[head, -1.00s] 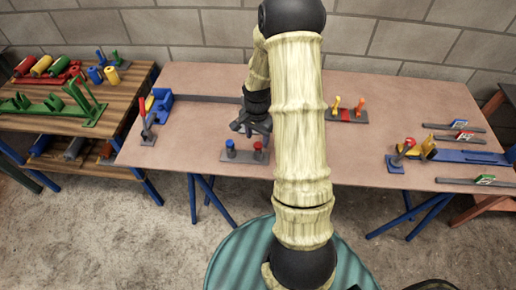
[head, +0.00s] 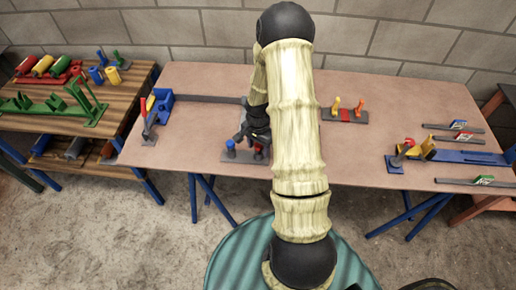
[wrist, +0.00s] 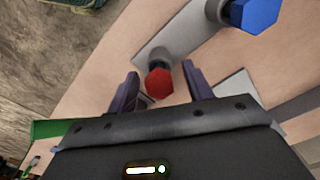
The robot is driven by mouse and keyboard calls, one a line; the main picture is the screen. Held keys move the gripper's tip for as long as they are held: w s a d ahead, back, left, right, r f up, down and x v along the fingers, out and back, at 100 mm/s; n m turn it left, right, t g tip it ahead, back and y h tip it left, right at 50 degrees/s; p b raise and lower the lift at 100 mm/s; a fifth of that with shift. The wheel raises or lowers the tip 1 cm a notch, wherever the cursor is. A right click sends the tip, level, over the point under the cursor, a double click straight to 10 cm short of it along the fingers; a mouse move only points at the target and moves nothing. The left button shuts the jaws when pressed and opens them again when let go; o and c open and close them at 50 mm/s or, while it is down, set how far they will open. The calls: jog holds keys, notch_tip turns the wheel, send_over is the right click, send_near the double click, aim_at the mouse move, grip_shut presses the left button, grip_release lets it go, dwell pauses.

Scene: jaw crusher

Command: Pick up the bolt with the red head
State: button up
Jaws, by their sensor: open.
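The bolt with the red head (wrist: 159,83) stands in a grey holder plate (wrist: 172,32) in the wrist view. My gripper (wrist: 160,78) is open, with one finger on each side of the red head and visible gaps to it. In the head view the red head (head: 258,148) shows just below my gripper (head: 256,136), partly covered by it. A bolt with a blue head (wrist: 256,12) stands in the same plate; it also shows in the head view (head: 230,145). The red bolt's shank is mostly hidden.
The brown table (head: 200,125) has free room left of the plate. A holder with orange and yellow pieces (head: 346,112) stands at the back. A blue clamp-like part (head: 161,100) is at the left, and a blue and yellow assembly (head: 450,155) at the right.

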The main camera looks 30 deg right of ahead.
dwell(0.4)
grip_shut()
jog(key=shift+r, duration=0.15)
notch_tip(320, 180, up, 10)
jog(key=shift+f+b, duration=0.1)
jog(key=shift+b, duration=0.2)
dwell(0.6)
